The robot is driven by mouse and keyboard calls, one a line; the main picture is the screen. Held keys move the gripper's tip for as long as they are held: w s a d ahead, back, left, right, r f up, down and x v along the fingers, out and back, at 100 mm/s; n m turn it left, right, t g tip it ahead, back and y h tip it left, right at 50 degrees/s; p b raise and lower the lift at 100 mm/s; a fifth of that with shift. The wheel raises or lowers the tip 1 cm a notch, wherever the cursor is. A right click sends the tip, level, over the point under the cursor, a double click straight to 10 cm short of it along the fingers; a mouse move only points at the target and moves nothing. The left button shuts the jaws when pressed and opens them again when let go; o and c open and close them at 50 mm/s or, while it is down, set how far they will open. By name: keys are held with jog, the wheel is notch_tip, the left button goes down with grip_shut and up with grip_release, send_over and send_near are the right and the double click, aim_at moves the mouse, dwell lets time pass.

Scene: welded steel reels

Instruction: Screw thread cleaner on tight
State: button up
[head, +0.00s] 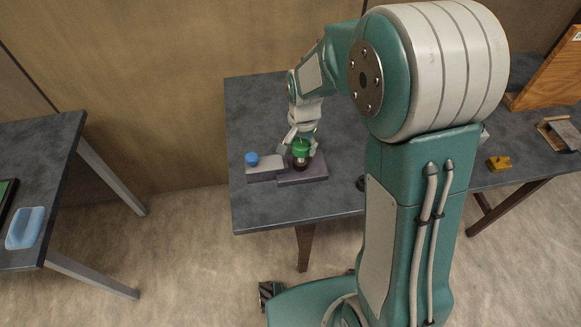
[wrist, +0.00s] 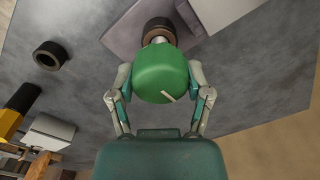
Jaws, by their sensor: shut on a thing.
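A green round-headed piece with a pale mark, which looks like the thread cleaner (wrist: 160,72), is between the fingers of my gripper (head: 300,148). It also shows in the head view (head: 301,145). My gripper is shut on the green head, with one finger on each side in the wrist view. Below the head, a short silvery part meets a dark brown round fitting (wrist: 159,29). The fitting stands on a flat dark plate (head: 315,178). The green head hides most of the joint, so I cannot tell how tightly it is seated.
A light grey block (head: 264,169) with a blue knob (head: 251,159) stands left of the plate. A dark ring (wrist: 50,55) lies apart on the grey table (head: 255,110). A yellow piece (head: 498,163) and a wooden box lie farther right. The table's front left is clear.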

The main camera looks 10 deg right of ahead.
jog(key=shift+f, duration=0.1)
jog(key=o, duration=1.4)
jog(key=shift+c, duration=0.2)
jog(key=shift+r, duration=3.5)
jog(key=s+d+r+n+t, duration=0.2)
jog(key=s+r, duration=0.4)
jog(key=s, duration=0.4)
jog(key=s+d+r+n+t, duration=0.3)
jog(key=s+r, duration=0.3)
jog(key=s, duration=0.4)
jog(key=shift+d+r+n, duration=0.15)
jog(key=shift+r+n, duration=0.2)
jog(key=shift+n, duration=0.55)
